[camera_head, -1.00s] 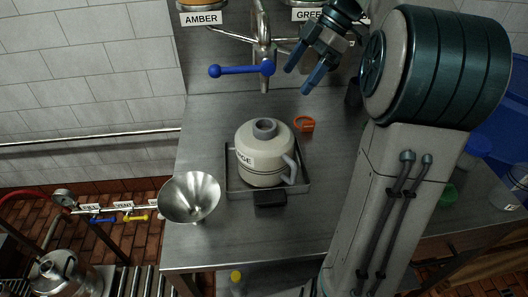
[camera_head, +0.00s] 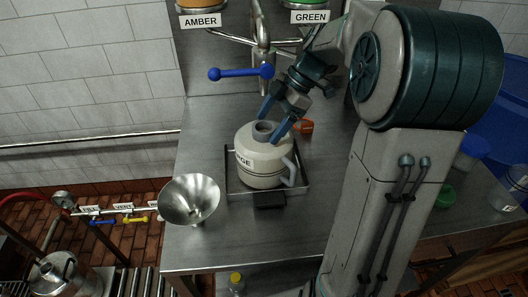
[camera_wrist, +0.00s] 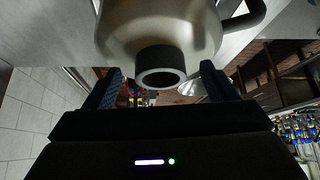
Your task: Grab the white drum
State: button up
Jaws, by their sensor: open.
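A metal funnel (camera_head: 188,201) stands left of the tray, near the table's edge. An orange cap (camera_head: 305,126) lies behind the drum on the right. A blue valve lever (camera_head: 240,73) hangs above the back of the table (camera_head: 205,135). A green cap (camera_head: 443,193) lies at the right.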

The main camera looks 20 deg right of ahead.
jog(key=shift+a+f, duration=0.2)
jog(key=shift+f, duration=0.1)
grip_shut()
jog(key=shift+r, duration=0.15)
jog(key=shift+r, duration=0.15)
